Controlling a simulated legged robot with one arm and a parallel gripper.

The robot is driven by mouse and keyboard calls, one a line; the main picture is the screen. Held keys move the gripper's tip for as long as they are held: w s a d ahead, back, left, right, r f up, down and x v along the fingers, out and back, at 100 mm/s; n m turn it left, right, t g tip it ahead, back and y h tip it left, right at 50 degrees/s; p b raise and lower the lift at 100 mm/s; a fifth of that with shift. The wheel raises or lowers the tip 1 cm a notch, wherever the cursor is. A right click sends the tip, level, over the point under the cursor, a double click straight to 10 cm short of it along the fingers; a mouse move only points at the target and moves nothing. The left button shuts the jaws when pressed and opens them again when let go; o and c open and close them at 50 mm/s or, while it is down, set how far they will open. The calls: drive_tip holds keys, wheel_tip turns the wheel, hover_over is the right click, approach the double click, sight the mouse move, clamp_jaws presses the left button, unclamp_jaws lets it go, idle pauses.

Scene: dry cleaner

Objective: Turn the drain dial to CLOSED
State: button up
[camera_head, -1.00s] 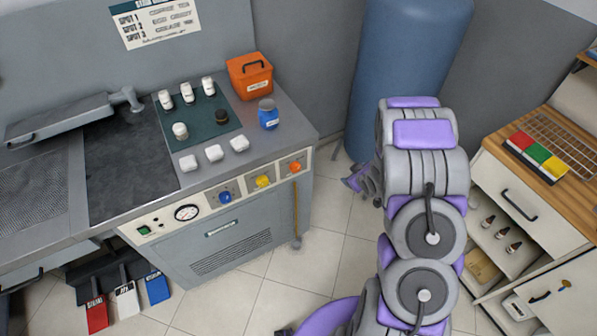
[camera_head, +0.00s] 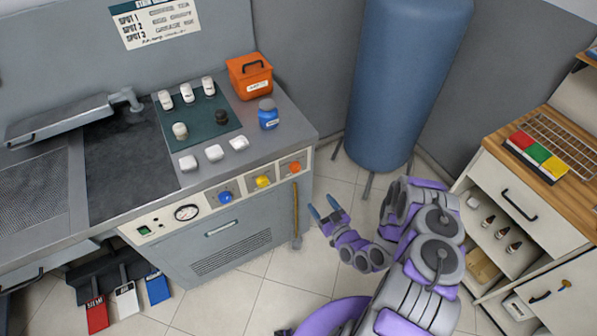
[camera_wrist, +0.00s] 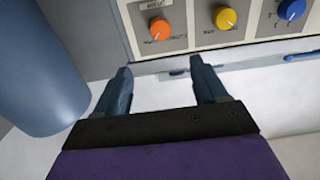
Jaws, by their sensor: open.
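Three dials sit on the front panel of the steel counter: a blue dial (camera_head: 225,197), a yellow dial (camera_head: 263,181) and an orange dial (camera_head: 295,167). Their labels are too small to read, so I cannot tell which is the drain dial. My gripper (camera_head: 327,211) is open and empty, in front of the panel's right end, below and right of the orange dial. In the wrist view, the orange dial (camera_wrist: 160,28), yellow dial (camera_wrist: 224,17) and blue dial (camera_wrist: 291,9) lie beyond my open fingers (camera_wrist: 161,78), apart from them.
A round gauge (camera_head: 187,212) and a green switch (camera_head: 144,230) are on the same panel. A yellow rod (camera_head: 295,210) hangs at the counter's right end. A tall blue tank (camera_head: 405,90) stands behind my arm. A drawer cabinet (camera_head: 520,190) is at right.

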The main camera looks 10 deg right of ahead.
sight(297, 169)
drive_tip(key=x, duration=1.7)
drive_tip(key=shift+w+r+b, duration=0.15)
drive_tip(key=shift+w+b, duration=0.05)
drive_tip(key=shift+b, duration=0.15)
drive_tip(key=shift+c, duration=0.3)
drive_tip(key=c, duration=1)
drive_tip(key=shift+o, duration=0.2)
